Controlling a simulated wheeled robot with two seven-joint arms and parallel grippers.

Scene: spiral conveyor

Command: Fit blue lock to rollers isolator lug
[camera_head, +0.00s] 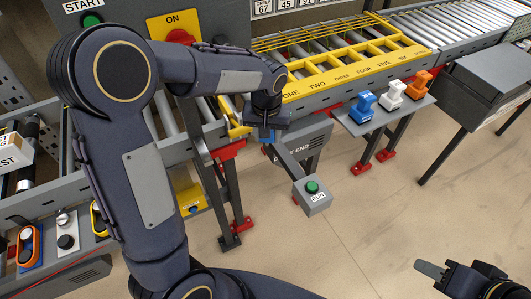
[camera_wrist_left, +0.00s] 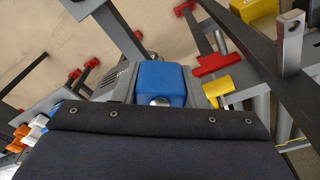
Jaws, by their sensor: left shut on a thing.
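My left gripper (camera_head: 266,122) is beside the yellow-edged conveyor, with a blue block, apparently the blue lock (camera_head: 266,135), at its tip. In the left wrist view the blue lock (camera_wrist_left: 160,80) shows beyond the dark gripper housing, with a round metal part at its near face. The fingertips are hidden. A grey metal tab with a hole (camera_wrist_left: 291,40) stands at upper right in the wrist view; I cannot tell whether it is the rollers isolator lug. My right gripper (camera_head: 455,275) is at the lower right, away from everything; its opening is unclear.
A grey shelf (camera_head: 351,128) holds a blue piece (camera_head: 363,106), a white piece (camera_head: 390,95) and an orange piece (camera_head: 418,82). A RUN button box (camera_head: 313,195) stands below the conveyor. A yellow box (camera_head: 190,197) is low behind my left arm. Floor at centre right is clear.

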